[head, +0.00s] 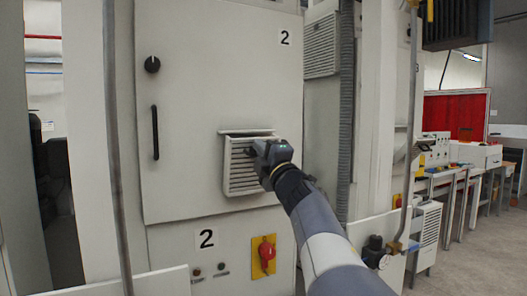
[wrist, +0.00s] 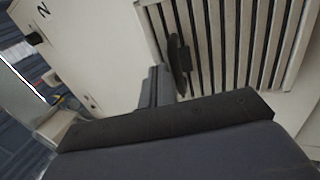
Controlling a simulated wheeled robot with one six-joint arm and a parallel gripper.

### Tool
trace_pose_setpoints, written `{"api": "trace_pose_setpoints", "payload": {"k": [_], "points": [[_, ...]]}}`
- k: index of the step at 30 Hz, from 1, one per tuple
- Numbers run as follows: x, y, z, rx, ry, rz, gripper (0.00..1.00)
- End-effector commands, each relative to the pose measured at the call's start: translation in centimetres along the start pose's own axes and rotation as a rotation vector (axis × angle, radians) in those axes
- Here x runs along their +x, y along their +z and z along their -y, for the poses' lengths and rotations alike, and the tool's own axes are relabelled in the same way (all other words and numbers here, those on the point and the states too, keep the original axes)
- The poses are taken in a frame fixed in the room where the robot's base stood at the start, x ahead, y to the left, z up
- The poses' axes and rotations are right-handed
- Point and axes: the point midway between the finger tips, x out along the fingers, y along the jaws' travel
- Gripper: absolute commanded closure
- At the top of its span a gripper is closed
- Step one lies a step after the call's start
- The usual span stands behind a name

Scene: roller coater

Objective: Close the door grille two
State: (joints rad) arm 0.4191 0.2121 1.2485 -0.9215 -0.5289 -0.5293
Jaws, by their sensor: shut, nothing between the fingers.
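The door grille (head: 240,180), a pale slatted panel, sits low on the front of the tall cabinet door (head: 205,90) marked 2. A thin ledge (head: 235,133) runs along its top. My gripper (head: 257,148) is at the grille's upper right and hides that part of it. In the wrist view, the grille's slats (wrist: 243,40) fill the upper right. A dark flat piece, seemingly a handle (wrist: 179,55), stands out from them. My fingers (wrist: 157,84) are shut and empty close beside it; I cannot tell if they touch. I cannot tell whether the grille is fully flush.
The cabinet door carries a round black knob (head: 152,64) and a vertical black handle (head: 155,132). A red and yellow switch (head: 265,256) is below the grille. A grey upright pole (head: 115,150) stands in front at left. A ribbed hose (head: 346,110) runs down at right.

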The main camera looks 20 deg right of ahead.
Motion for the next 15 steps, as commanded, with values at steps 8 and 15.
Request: {"api": "trace_pose_setpoints", "payload": {"k": [8, 15], "points": [[0.73, 0.0, -0.05, 0.0, 0.0, 0.0, 1.0], [0.86, -0.01, -0.03, 0.0, 0.0, 0.0, 1.0]]}}
